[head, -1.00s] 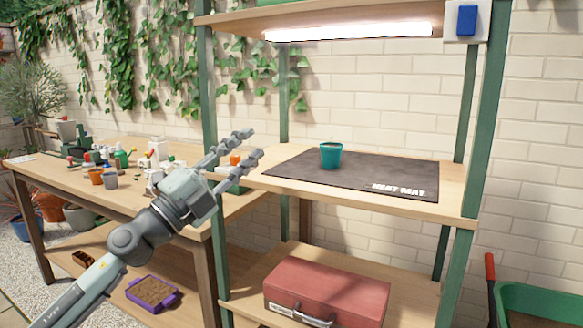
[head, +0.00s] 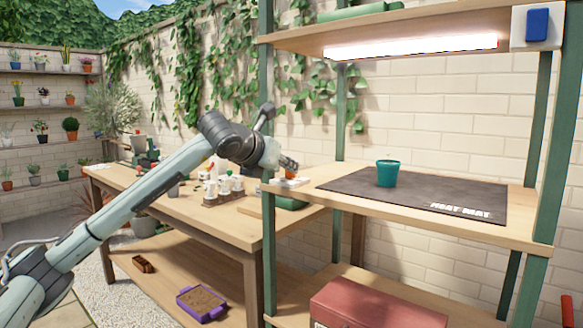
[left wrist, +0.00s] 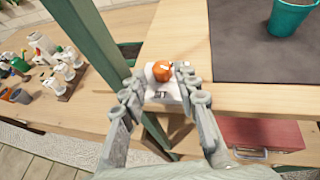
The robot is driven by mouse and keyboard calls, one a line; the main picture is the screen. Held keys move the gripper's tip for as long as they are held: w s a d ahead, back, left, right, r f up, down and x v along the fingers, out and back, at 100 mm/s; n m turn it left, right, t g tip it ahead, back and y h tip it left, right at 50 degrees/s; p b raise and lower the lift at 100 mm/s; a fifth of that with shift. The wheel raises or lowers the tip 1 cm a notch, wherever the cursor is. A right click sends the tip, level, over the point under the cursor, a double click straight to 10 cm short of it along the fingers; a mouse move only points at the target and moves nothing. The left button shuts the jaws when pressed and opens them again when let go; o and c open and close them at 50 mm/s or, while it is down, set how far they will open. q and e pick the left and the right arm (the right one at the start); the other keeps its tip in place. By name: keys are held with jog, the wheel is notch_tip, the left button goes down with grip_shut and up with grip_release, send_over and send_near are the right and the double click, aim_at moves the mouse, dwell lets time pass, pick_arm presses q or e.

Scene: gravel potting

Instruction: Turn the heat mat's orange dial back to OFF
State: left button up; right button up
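The orange dial (left wrist: 162,70) sits on a small white control box (left wrist: 166,93) at the left end of the shelf board, beside a green rack post. My left gripper (left wrist: 159,80) is open, with one fingertip on each side of the dial in the left wrist view. I cannot tell whether the fingers touch it. In the head view the white box (head: 291,182) shows below the gripper, and the dial is mostly hidden. The dark heat mat (head: 335,182) lies to the right, with a teal pot (head: 387,173) on it. My right gripper is not in view.
The green front post (head: 268,220) stands close beside my left gripper. A wooden bench (head: 185,205) with several bottles and pots is to the left. A red toolbox (head: 375,305) is on the lower shelf. A lit lamp (head: 410,46) hangs under the upper shelf.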

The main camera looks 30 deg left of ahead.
aim_at(287, 180)
pick_arm(q)
jog(key=shift+x, duration=1.55)
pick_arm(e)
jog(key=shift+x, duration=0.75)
pick_arm(q)
jog(key=shift+c, duration=0.6)
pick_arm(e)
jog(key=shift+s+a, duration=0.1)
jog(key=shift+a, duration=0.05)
pick_arm(q)
jog(key=shift+d, duration=0.1)
grip_shut()
jog(key=shift+f, duration=0.15)
jog(key=shift+a+m+h+b, duration=0.25)
jog(key=shift+m+h+b, duration=0.3)
jog(key=shift+m+h, duration=0.95)
jog(key=shift+h, duration=0.3)
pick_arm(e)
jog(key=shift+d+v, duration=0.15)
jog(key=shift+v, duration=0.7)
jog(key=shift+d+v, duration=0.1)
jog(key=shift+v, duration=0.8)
pick_arm(q)
jog(key=shift+o, duration=0.6)
grip_release()
